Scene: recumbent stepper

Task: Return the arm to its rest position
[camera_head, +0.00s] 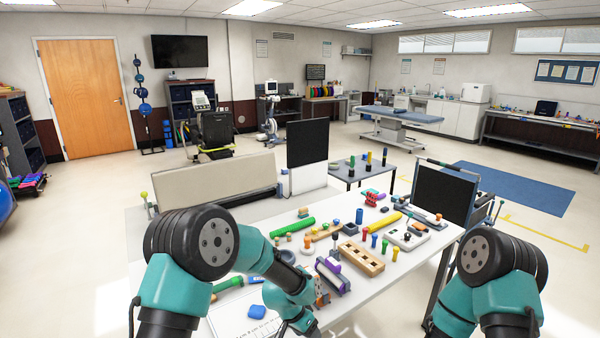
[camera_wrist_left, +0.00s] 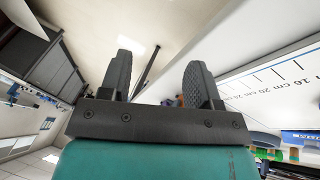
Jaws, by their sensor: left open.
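My left arm (camera_head: 275,258) reaches in from the left over the front of the white table (camera_head: 395,278), and its forearm bends down near the table's front edge. In the left wrist view my left gripper (camera_wrist_left: 159,80) shows two dark ribbed fingers spread wide, with nothing between them. A white sheet with a centimetre scale (camera_wrist_left: 270,82) lies to the right of the fingers. My right arm (camera_head: 490,262) is folded at the lower right, beside the table; its gripper is out of the picture.
Close to my left forearm are a purple-and-grey device (camera_head: 332,276), a wooden block with holes (camera_head: 360,258), a green cylinder (camera_head: 293,227) and a blue piece (camera_head: 257,312). A black panel (camera_head: 443,194) stands at the table's right. Floor (camera_head: 545,285) is clear further right.

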